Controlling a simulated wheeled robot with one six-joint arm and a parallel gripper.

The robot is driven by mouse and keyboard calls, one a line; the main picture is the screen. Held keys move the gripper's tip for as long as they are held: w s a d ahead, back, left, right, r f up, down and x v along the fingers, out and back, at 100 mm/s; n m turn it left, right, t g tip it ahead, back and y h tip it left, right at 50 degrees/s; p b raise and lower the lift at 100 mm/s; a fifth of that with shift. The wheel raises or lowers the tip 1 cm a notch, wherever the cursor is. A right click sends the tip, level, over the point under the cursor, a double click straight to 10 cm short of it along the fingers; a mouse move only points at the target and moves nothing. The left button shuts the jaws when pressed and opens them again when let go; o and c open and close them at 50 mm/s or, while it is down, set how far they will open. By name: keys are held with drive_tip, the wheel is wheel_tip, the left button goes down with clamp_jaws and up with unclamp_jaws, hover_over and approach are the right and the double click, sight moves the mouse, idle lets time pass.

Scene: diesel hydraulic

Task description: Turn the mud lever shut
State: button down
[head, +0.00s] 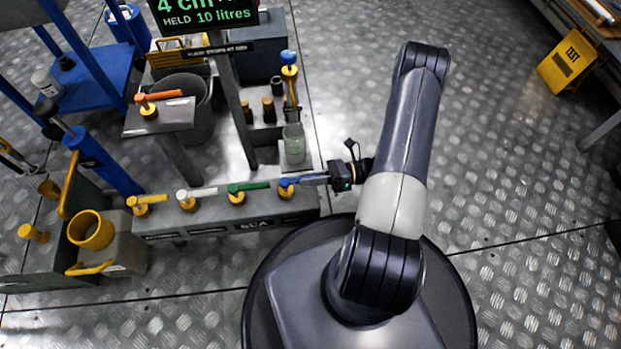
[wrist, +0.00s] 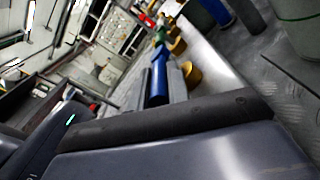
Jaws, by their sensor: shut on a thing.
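A row of levers stands on the long grey bench (head: 225,221): yellow (head: 148,199), white (head: 196,192), green (head: 248,186) and blue (head: 291,181), each on a brass-coloured valve body. I cannot read which one is marked mud. My gripper (head: 318,179) is at the right end of the row, shut on the blue lever, whose handle points right toward it. In the wrist view the blue handle (wrist: 158,76) lies between my two fingers, with the green lever beyond it. The gripped end of the handle is partly hidden.
An orange-handled lever (head: 160,96) stands on a separate grey stand. A glass jar (head: 294,144) is close behind the blue lever. A sign screen (head: 210,14) reads HELD 10 litres. A yellow cup (head: 91,231) is at left.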

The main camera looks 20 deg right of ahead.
drive_tip(key=c, duration=1.3)
unclamp_jaws()
drive_tip(key=shift+c, duration=0.2)
drive_tip(key=p+v, duration=0.2)
drive_tip(key=v, duration=0.8)
drive_tip(key=shift+d, duration=0.4)
drive_tip(key=b+x, duration=0.2)
drive_tip(key=x, duration=0.9)
drive_tip(key=shift+s+d, duration=0.1)
